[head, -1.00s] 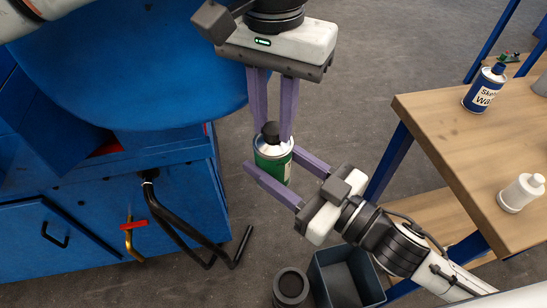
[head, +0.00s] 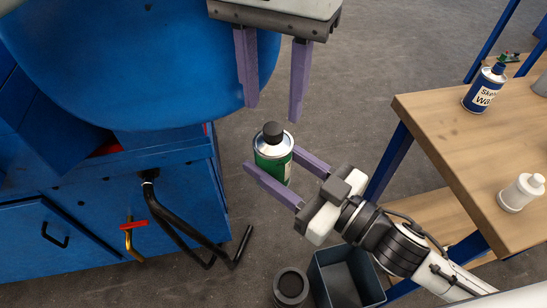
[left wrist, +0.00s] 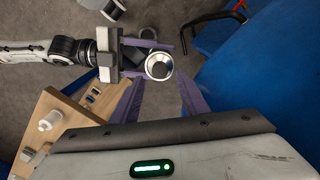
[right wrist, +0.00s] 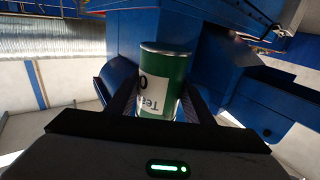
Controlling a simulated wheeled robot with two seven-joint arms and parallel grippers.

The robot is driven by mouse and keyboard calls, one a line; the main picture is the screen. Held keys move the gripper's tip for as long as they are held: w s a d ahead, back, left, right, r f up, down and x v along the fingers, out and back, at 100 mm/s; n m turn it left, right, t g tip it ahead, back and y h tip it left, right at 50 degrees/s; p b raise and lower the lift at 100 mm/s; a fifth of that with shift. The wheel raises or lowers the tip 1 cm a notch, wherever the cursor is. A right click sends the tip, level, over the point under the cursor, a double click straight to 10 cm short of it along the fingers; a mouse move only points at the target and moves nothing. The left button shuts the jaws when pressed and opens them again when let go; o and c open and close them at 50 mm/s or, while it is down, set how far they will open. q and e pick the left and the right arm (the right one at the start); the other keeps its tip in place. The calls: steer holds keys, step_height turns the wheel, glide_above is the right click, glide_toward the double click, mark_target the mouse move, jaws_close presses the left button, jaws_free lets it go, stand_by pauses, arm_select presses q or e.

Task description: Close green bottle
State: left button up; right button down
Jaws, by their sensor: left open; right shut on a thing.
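The green bottle (head: 273,163) has a silver shoulder and a black cap (head: 272,130) on top. It stands about upright in the air, held between the fingers of my right gripper (head: 273,159). In the right wrist view its green and white side (right wrist: 163,80) fills the space between the fingers. My left gripper (head: 272,110) is open and empty, above the bottle and apart from the cap. The left wrist view looks down on the bottle's silver top (left wrist: 158,66). I cannot tell how tightly the cap sits.
A wooden table (head: 450,130) at the right holds a blue and white can (head: 485,90) and a white bottle (head: 521,192). A blue machine (head: 110,190) stands at the left. A grey bin (head: 340,279) and a dark round container (head: 290,287) are on the floor below.

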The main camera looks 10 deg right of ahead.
mark_target(273, 128)
arm_select(q)
steer(key=shift+c, duration=0.2)
steer(key=shift+r+n, duration=1.7)
steer(key=shift+r, duration=0.05)
steer(key=shift+f, duration=0.1)
steer(key=shift+f, duration=3.9)
jaws_close()
steer(key=shift+m, duration=1.8)
